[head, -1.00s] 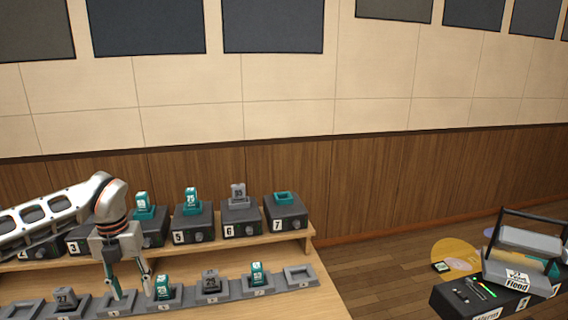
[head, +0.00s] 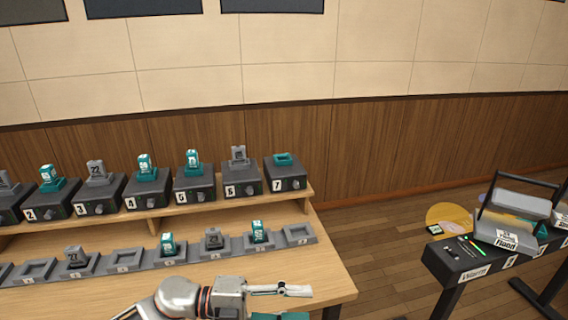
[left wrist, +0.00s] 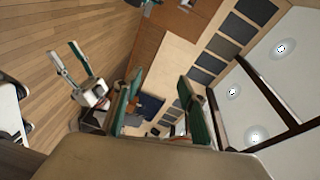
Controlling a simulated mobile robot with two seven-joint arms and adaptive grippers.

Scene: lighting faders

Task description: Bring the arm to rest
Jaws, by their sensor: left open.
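My left gripper (head: 305,303) is low in the head view, in front of the bench's near edge, pointing right with its fingers apart. Its lower finger is partly cut off by the frame. In the left wrist view its two green-padded fingers (left wrist: 159,82) stand wide apart with nothing between them. Another gripper with green-padded fingers, my right gripper (left wrist: 63,52), shows in the left wrist view at the upper left. Its fingers are spread and empty over the wood floor. It is not in the head view.
The wooden bench (head: 318,272) carries a front row of grey sockets (head: 299,234), some holding grey or teal blocks. Numbered dark boxes (head: 286,176) stand on a raised shelf behind. A dark table (head: 447,262) with a carrier stands at the right, with open floor between.

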